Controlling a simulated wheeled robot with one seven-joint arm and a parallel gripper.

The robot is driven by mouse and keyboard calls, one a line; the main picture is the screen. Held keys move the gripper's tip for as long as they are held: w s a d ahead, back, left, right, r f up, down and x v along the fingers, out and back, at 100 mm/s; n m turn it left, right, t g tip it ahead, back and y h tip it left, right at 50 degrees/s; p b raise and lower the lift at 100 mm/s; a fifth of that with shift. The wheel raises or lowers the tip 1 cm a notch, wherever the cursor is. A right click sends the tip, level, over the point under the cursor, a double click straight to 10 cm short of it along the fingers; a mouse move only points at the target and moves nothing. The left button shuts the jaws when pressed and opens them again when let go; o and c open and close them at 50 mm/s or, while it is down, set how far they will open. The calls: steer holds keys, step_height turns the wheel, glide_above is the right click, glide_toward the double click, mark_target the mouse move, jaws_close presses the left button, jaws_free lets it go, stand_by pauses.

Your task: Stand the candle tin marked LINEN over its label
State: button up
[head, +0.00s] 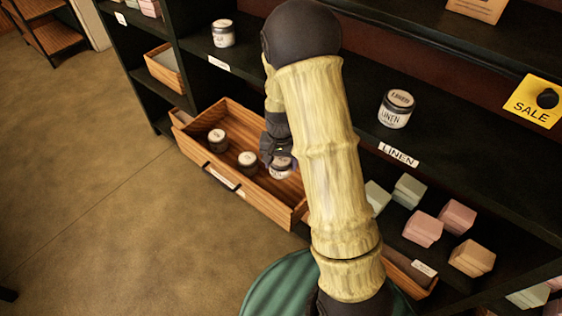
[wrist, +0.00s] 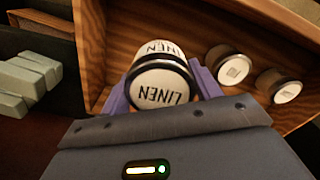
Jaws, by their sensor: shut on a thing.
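In the head view my gripper (head: 279,152) is low inside the open wooden drawer (head: 276,208). It is shut on a candle tin (head: 281,171) at the drawer's right part. In the wrist view my gripper (wrist: 166,92) has the tin marked LINEN (wrist: 162,90) between its fingers, with LINEN on both lid and side. Whether this tin touches the drawer floor I cannot tell. Another LINEN tin (head: 394,110) stands upright on the shelf behind the LINEN label (head: 398,155) on the shelf edge. My arm hides part of the shelf.
Two other tins, a left one (head: 217,140) and a nearer one (head: 247,161), stand in the drawer. Another tin (head: 223,33) stands on the shelf at upper left. Pink boxes (head: 422,229) and other boxes sit on the lower shelf. A yellow SALE sign (head: 535,101) hangs at right.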

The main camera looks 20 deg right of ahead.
stand_by(0.3)
step_height(320, 180, up, 7)
steer(key=p, duration=0.5)
